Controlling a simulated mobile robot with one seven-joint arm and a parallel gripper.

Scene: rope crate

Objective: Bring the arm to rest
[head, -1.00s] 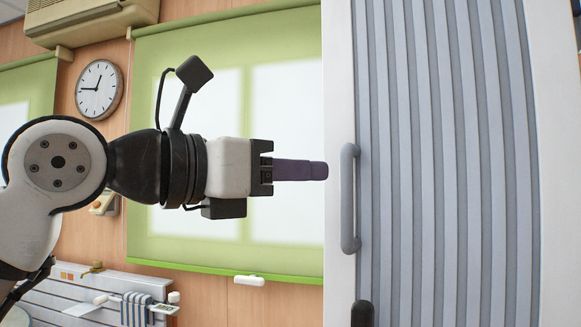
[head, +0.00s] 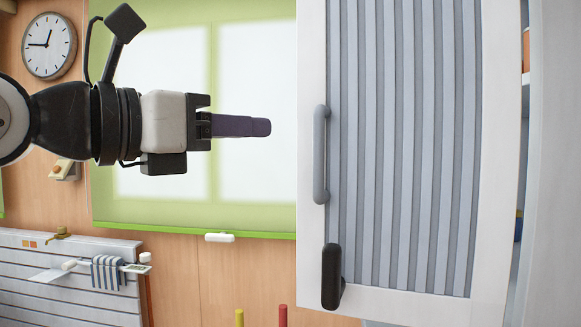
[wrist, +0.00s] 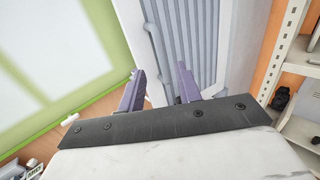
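My arm reaches in from the left in the head view, stretched out level. My gripper (head: 262,127) has purple fingers that point right, toward a white door with grey ribbed panels (head: 312,60). In the head view the fingers overlap, seen from the side. In the wrist view the two fingers of my gripper (wrist: 160,76) stand apart with nothing between them. The fingertips end left of the door's grey handle (head: 321,155) in the picture. I cannot tell how far the door is from them in depth.
A black latch-like piece (head: 332,275) sits low on the door. Shelving (wrist: 300,62) stands to the right in the wrist view. A green-edged blind (head: 190,225) and a clock (head: 49,46) are behind my arm. A slatted unit (head: 70,290) with a striped cloth is lower left.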

